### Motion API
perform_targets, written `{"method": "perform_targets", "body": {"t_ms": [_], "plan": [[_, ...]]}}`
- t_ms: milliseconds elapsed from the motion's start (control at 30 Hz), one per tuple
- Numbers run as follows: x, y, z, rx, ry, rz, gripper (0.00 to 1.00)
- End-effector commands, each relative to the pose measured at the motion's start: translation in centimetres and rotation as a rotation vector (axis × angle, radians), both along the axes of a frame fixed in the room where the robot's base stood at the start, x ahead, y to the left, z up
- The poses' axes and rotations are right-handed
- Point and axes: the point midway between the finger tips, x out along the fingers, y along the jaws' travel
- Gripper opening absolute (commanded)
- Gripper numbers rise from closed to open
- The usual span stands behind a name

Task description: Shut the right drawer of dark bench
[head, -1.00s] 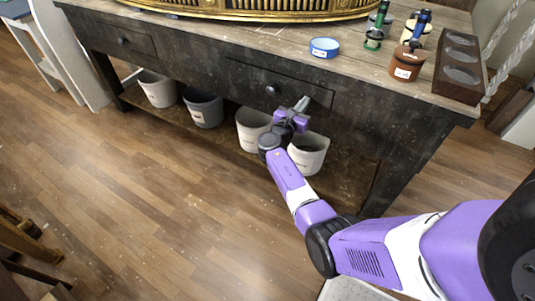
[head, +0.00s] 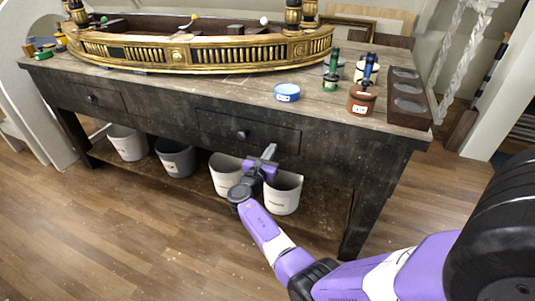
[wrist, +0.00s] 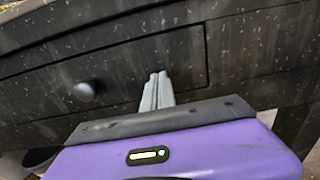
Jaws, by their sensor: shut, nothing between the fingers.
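The dark bench (head: 330,155) stands ahead of me. Its right drawer (head: 215,126) has a round dark knob (head: 242,134), and its front looks about flush with the bench face. In the wrist view the drawer front (wrist: 190,55) and knob (wrist: 85,91) fill the upper part. My gripper (head: 268,153) is shut and empty, just in front of the drawer's lower right part, right of the knob. In the wrist view the closed fingertips (wrist: 157,78) point at the drawer front; I cannot tell whether they touch it.
The bench's left drawer (head: 92,98) looks closed. Several pots, one a white pot (head: 283,195), stand on the lower shelf near my arm. A gilt piece (head: 190,52), a blue round tin (head: 287,92), a brown jar (head: 361,101) and a dark tray (head: 408,115) stand on top.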

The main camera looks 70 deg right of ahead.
Motion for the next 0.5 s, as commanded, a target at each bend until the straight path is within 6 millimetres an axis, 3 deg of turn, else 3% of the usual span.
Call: {"method": "perform_targets", "body": {"t_ms": [300,500], "plan": [[0.0,6.5,0.0,0.000,0.003,0.007,0.00],[-0.1,9.2,0.0,-0.001,0.003,0.005,0.00]]}}
